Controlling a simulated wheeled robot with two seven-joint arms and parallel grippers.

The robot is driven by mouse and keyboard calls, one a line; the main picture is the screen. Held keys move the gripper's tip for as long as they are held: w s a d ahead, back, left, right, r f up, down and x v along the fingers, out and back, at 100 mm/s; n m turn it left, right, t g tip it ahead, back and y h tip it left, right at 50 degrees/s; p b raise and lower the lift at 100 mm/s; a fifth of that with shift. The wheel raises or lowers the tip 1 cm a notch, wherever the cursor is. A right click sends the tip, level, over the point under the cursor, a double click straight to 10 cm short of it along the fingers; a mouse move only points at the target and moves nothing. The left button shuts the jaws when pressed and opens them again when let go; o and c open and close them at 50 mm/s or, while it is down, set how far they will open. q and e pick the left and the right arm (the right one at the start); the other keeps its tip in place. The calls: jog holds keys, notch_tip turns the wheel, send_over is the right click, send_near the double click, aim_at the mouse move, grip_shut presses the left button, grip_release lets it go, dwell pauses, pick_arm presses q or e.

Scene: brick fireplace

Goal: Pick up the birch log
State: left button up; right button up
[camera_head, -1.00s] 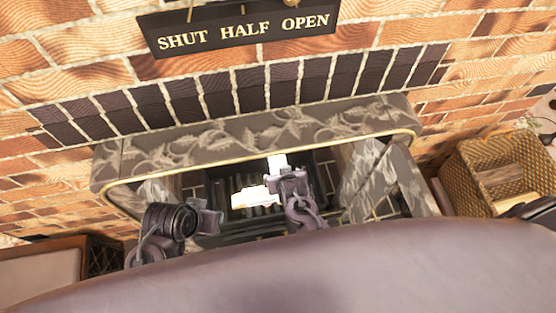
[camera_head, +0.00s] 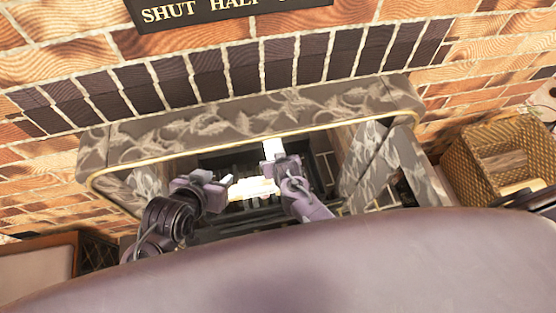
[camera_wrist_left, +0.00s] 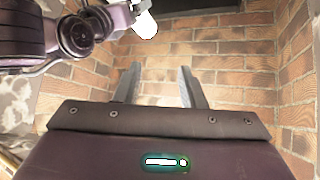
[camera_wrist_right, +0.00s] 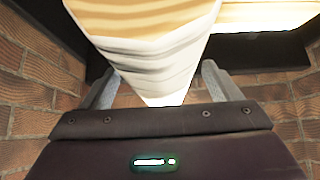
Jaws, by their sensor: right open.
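The birch log (camera_wrist_right: 152,62) fills the upper middle of the right wrist view, with pale bark and a tan upper part. It lies between the spread fingers of my right gripper (camera_wrist_right: 155,88). In the head view a white piece, apparently this log (camera_head: 273,148), stands at the tip of my right gripper (camera_head: 284,163). A white end beside my other arm also shows in the left wrist view (camera_wrist_left: 145,24). My left gripper (camera_head: 222,182) is left of it in the fireplace opening; its fingers (camera_wrist_left: 160,86) are open with nothing between them.
A bright log or glowing piece (camera_head: 252,188) lies on the dark grate (camera_head: 262,210). The carved stone surround (camera_head: 190,136) and brick walls (camera_wrist_left: 240,60) hem in both grippers. A wicker basket (camera_head: 500,165) stands right, a dark box (camera_head: 95,253) left.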

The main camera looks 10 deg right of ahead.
jog(key=c, duration=1.3)
jog(key=shift+r, duration=0.1)
jog(key=shift+c, duration=0.2)
